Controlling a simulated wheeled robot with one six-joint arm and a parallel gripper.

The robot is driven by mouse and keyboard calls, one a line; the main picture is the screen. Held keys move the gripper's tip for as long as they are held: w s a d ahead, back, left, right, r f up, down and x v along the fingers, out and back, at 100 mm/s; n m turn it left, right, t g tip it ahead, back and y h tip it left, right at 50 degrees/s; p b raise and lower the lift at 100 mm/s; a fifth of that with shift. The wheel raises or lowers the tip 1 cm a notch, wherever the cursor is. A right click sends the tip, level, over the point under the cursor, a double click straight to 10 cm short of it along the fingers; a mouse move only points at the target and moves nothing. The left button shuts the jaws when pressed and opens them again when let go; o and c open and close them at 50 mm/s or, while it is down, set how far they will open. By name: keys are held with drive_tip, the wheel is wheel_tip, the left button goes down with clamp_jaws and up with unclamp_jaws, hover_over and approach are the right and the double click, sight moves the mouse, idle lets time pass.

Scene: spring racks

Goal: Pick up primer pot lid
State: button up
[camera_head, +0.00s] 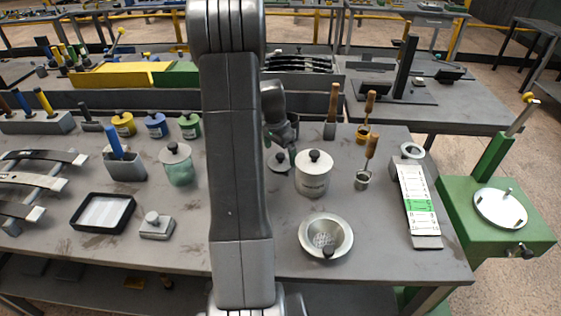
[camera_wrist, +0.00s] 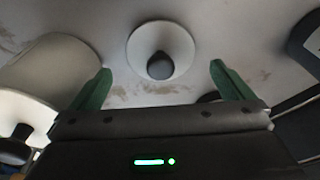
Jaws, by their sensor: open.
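A loose round pale lid with a black knob (camera_head: 280,162) lies on the grey bench, just left of a white pot (camera_head: 313,180) that has its own black-knobbed lid on. The pot's label is too small to read. In the wrist view the loose lid (camera_wrist: 158,35) is at upper middle, its knob facing me. My gripper (camera_wrist: 161,78) is open, with one green finger on each side of the knob and nothing held. In the head view my gripper (camera_head: 286,148) is just above and behind the loose lid, partly hidden by my arm.
The white pot (camera_wrist: 55,75) is close to the left finger in the wrist view. A metal bowl (camera_head: 326,237) stands in front, and a small cup with a wooden-handled brush (camera_head: 363,180) stands to the right. A glass jar (camera_head: 178,168) is left of my arm.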

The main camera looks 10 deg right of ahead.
sight(280, 155)
drive_tip(key=shift+w+d+f, duration=0.1)
drive_tip(key=shift+f, duration=0.7)
drive_tip(key=shift+w+d+f, duration=0.1)
drive_tip(key=shift+f, duration=0.65)
drive_tip(key=shift+s, duration=0.1)
drive_tip(key=c, duration=1)
drive_tip(key=shift+r, duration=0.1)
